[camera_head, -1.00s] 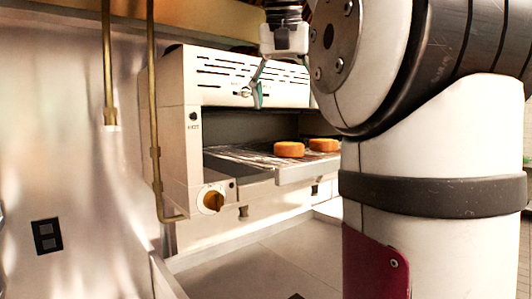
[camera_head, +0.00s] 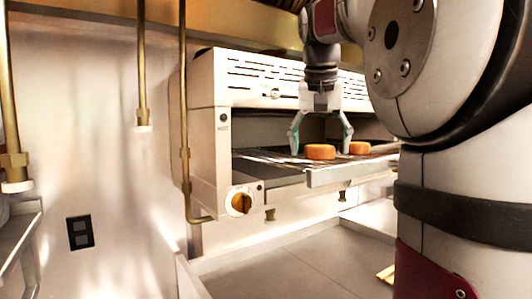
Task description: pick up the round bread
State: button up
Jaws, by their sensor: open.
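A round orange-brown bread (camera_head: 320,152) lies on the wire rack (camera_head: 270,157) of the open-fronted oven. A second, similar round bread (camera_head: 359,148) lies to its right, farther along the rack. My gripper (camera_head: 321,144) points down in front of the oven's upper front. It is open, with one finger to the left of the nearer bread and the other to its right, between the two breads in the picture. No grip on either bread shows. Whether the fingertips are level with the bread in depth I cannot tell.
The oven's upper housing (camera_head: 262,80) stands close behind my gripper. A tray lip (camera_head: 345,174) runs along the rack's front. Brass pipes (camera_head: 184,120) stand at the left. The steel counter (camera_head: 290,262) below is mostly clear. My arm hides the right side.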

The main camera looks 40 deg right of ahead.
jog(key=c, duration=1.1)
jog(key=shift+r, duration=0.15)
